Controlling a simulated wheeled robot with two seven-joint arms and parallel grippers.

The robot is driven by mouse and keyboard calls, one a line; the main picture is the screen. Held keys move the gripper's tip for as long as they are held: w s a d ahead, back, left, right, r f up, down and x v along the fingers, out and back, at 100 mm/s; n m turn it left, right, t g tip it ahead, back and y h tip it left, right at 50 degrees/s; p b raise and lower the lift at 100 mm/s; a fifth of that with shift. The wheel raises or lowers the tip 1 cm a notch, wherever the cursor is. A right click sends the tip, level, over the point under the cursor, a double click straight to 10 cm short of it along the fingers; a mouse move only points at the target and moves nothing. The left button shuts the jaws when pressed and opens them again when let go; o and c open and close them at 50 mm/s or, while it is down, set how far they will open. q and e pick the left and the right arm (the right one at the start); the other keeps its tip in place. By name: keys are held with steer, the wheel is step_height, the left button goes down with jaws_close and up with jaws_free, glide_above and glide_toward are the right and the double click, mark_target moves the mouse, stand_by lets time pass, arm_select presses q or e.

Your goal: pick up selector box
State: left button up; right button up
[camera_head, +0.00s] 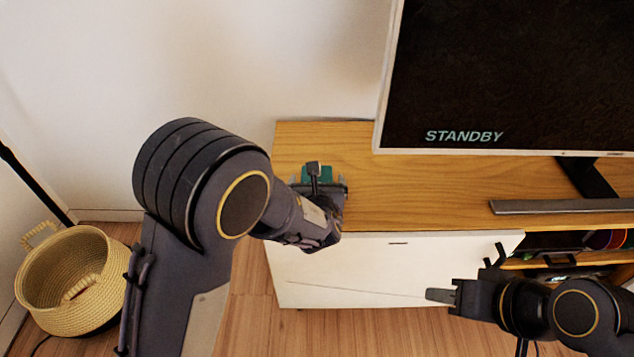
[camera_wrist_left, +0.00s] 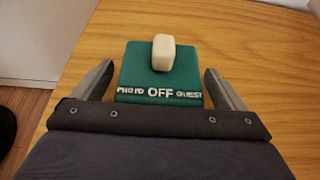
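The selector box is a green box (camera_wrist_left: 133,72) with a cream knob (camera_wrist_left: 163,52) on top and white lettering "PHOTO OFF GUEST" on its near side. It sits on the wooden cabinet top, and in the head view a green part of it (camera_head: 326,173) shows beyond my left gripper. My left gripper (camera_wrist_left: 157,88) is open, with one finger on each side of the box and a visible gap at both sides. In the head view my left gripper (camera_head: 322,187) covers much of the box. My right gripper (camera_head: 468,277) is open and empty in front of the cabinet.
The wooden cabinet (camera_head: 400,195) has a white front. A screen reading "STANDBY" (camera_head: 520,80) stands on it, with a grey bar (camera_head: 560,206) before it. A woven basket (camera_head: 75,310) is on the floor at left. The cabinet top between box and bar is clear.

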arm_select(q)
steer(key=c, duration=1.2)
steer(key=shift+r, duration=0.1)
steer(key=shift+r+p, duration=0.3)
steer(key=shift+r, duration=0.25)
step_height(320, 180, up, 3)
steer(key=shift+s+f+p, duration=0.1)
steer(key=shift+s+p, duration=0.05)
steer(key=shift+p, duration=0.5)
steer(key=r+p+v, duration=0.1)
steer(key=v, duration=0.4)
steer(key=r+p+v, duration=0.1)
steer(key=p+v, duration=0.1)
steer(key=v, duration=0.3)
steer(key=w+r+p+v, duration=0.1)
steer(key=v, duration=0.5)
steer(key=shift+p, duration=0.35)
